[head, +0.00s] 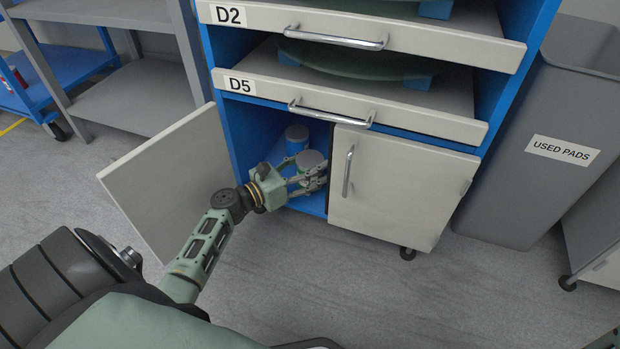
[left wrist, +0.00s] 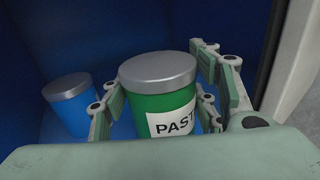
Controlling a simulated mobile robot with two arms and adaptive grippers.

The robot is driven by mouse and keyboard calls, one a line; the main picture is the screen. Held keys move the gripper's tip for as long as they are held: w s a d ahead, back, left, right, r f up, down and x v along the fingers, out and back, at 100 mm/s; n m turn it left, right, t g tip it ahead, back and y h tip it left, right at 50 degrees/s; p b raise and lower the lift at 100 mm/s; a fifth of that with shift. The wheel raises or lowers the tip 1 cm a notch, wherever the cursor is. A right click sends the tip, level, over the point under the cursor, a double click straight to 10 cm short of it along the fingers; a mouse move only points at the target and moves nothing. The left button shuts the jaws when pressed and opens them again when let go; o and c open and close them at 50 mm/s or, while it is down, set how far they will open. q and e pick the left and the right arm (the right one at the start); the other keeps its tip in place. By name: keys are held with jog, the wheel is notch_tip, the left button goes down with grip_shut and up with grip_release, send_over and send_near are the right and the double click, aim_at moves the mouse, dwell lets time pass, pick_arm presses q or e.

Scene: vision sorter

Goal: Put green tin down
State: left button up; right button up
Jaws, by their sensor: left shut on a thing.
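The green tin (left wrist: 156,96) has a grey lid and a white label reading "PAST". It is between the fingers of my left gripper (left wrist: 158,108), which is shut on it. In the head view the tin (head: 311,160) is inside the open lower cabinet compartment, with my left gripper (head: 306,176) around it. I cannot tell whether its base touches the blue cabinet floor (head: 312,203). A blue tin (left wrist: 72,106) with a grey lid stands to its left and farther back. The blue tin also shows in the head view (head: 296,140). My right gripper is not in view.
The left cabinet door (head: 165,185) is swung open and the right door (head: 398,186) is shut. Drawers D2 (head: 440,45) and D5 (head: 425,118) sit above, slightly out. A grey "USED PADS" bin (head: 535,190) stands at right. A grey shelf unit (head: 135,95) is at back left.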

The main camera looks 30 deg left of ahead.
pick_arm(q)
notch_tip(320, 180, down, 3)
jog(key=shift+f+b, duration=0.15)
jog(key=shift+b, duration=1)
jog(key=o, duration=1.5)
